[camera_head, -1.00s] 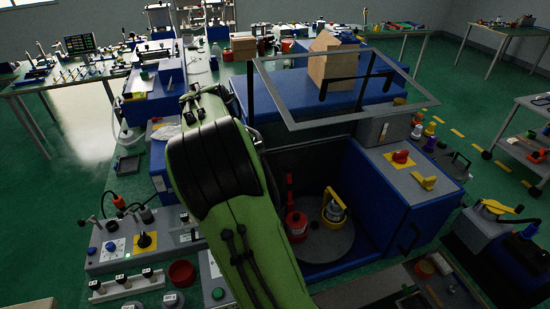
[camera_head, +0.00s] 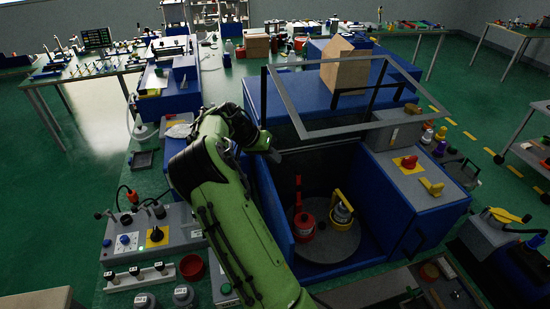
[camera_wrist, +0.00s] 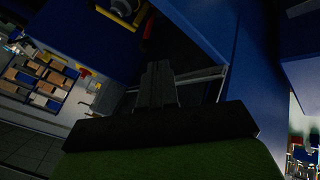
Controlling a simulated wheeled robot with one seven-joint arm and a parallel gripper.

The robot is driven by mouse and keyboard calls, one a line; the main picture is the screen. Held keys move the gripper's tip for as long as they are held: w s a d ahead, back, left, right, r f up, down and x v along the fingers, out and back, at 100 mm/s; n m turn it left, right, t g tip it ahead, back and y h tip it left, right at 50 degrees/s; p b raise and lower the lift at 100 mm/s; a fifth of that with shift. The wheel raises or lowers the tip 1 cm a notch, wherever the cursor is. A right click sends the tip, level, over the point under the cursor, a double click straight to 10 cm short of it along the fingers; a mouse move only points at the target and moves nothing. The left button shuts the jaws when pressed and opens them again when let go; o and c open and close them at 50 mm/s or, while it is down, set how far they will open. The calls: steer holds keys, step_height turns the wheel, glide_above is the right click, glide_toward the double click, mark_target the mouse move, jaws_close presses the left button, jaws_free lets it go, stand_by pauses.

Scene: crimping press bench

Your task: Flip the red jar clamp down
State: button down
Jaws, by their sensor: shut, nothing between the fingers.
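The red jar (camera_head: 304,226) stands on a round grey turntable (camera_head: 328,246) inside the open blue press enclosure. Its red clamp lever (camera_head: 298,190) points up. A second jar (camera_head: 342,212) with a raised yellow clamp stands just right of it. My gripper (camera_head: 276,156) is up at the left rim of the enclosure, above and left of the red clamp and apart from it. In the dark wrist view, the fingers (camera_wrist: 158,80) are together and empty.
A grey-framed lid (camera_head: 350,127) stands open above the enclosure. The blue right housing (camera_head: 400,205) carries a red knob (camera_head: 408,162) and a yellow one (camera_head: 432,187). A control box (camera_head: 150,235) stands left of my arm. The enclosure walls closely surround the turntable.

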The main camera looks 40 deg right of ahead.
steer(key=x, duration=0.7)
steer(key=shift+f+b, duration=0.1)
steer(key=shift+b, duration=0.2)
